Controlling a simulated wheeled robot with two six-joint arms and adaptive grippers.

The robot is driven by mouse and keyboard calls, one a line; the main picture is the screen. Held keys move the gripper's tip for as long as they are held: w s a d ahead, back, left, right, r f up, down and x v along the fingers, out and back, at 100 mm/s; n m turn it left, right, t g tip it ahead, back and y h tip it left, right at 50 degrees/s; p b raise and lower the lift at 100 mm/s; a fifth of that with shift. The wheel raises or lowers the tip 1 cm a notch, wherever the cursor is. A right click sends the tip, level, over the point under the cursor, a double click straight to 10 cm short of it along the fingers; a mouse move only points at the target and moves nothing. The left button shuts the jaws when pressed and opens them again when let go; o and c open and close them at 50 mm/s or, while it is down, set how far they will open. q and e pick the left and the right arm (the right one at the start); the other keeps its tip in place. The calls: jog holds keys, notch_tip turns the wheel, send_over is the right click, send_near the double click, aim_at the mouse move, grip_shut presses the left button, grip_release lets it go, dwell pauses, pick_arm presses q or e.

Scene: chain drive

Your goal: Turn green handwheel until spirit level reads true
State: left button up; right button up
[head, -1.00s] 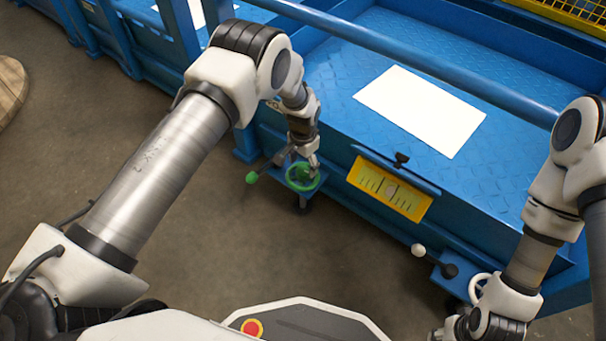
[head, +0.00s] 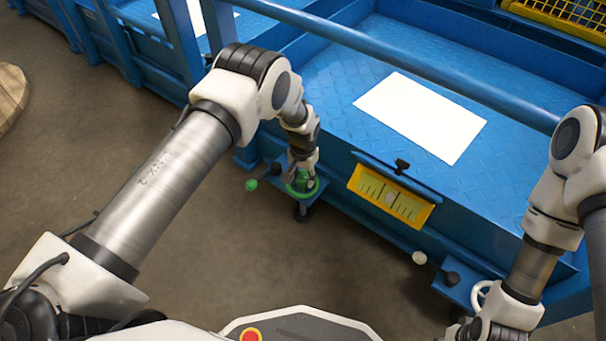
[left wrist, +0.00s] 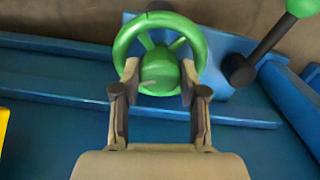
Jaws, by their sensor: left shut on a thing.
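The green handwheel (head: 301,193) sits on a small blue bracket at the machine's front left. My left gripper (head: 303,172) reaches down onto it from above. In the left wrist view, the handwheel (left wrist: 203,47) fills the upper middle, and the fingers of my left gripper (left wrist: 159,76) are shut on it, one on each side of its hub. The spirit level (head: 413,208) is a yellow scale plate on the blue front; its pale round bubble appears near the middle, too small to read exactly. My right gripper (head: 462,331) is at the bottom edge, mostly hidden or cut off.
A green-knobbed lever (head: 251,184) stands left of the handwheel. A white-knobbed lever (head: 419,258) and a white handwheel (head: 481,293) are at the front right, near my right arm. A white sheet (head: 421,115) lies on the blue deck. The floor in front is clear.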

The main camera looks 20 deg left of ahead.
aim_at(303, 177)
pick_arm(q)
jog(key=shift+n, duration=1.2)
jog(key=o, duration=1.1)
jog(key=shift+o, duration=0.2)
notch_tip(303, 177, up, 12)
jog(key=shift+f, duration=0.1)
